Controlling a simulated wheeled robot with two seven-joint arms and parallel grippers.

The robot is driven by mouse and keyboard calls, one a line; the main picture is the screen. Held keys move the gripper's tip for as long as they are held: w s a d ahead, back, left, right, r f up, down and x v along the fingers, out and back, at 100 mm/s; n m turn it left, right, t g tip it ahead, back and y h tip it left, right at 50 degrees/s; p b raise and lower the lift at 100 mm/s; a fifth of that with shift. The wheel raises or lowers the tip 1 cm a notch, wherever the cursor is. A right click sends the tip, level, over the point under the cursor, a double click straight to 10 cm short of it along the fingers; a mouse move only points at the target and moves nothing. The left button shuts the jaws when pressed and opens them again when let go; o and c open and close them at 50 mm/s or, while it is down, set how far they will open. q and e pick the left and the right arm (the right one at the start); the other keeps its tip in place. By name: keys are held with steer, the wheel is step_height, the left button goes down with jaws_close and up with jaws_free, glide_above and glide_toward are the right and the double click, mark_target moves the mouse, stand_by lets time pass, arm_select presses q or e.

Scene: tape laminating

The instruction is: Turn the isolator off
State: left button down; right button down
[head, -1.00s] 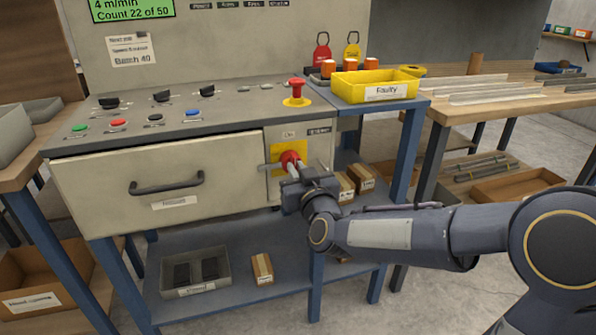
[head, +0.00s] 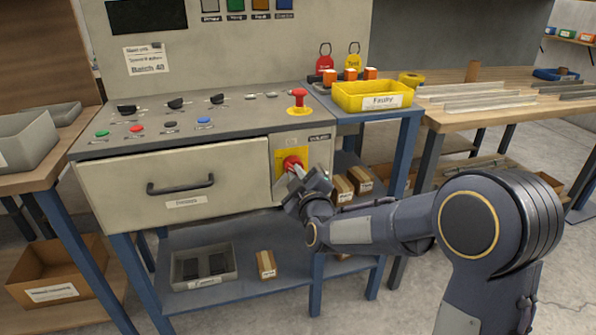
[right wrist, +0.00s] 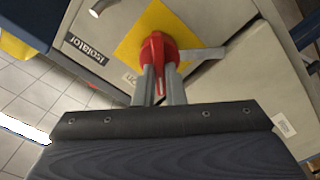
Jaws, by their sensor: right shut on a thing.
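The isolator's red rotary handle (head: 291,163) sits on a yellow plate (head: 281,158) at the right end of the machine front. In the right wrist view the red handle (right wrist: 153,48), the yellow plate (right wrist: 134,50) and an "Isolator" label (right wrist: 85,49) show close up. My right gripper (head: 297,172) is shut on the red handle, with one finger (right wrist: 147,86) and the other finger (right wrist: 173,86) on either side of it. The gripper is tilted. The machine's display (head: 146,16) is dark. My left gripper is out of view.
A drawer (head: 130,195) with a dark handle is left of the isolator. A red mushroom button (head: 299,97) stands above it on the panel. A yellow bin (head: 345,96) and a red padlock tag (head: 324,63) are at the upper right. Small cartons (head: 343,190) lie behind my gripper.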

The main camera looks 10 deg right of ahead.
steer(key=n+p, duration=0.1)
steer(key=n, duration=0.2)
steer(key=shift+a+n, duration=0.1)
steer(key=shift+n, duration=0.3)
steer(key=n, duration=0.1)
steer(key=n+p, duration=0.1)
steer(key=n, duration=0.2)
steer(key=shift+f+n, duration=0.25)
steer(key=shift+n, duration=0.15)
steer(key=shift+p, duration=0.3)
steer(key=c, duration=1.5)
jaws_free()
steer(key=shift+s, duration=0.1)
steer(key=s+p, duration=0.1)
steer(key=s, duration=0.6)
steer(key=shift+s, duration=0.3)
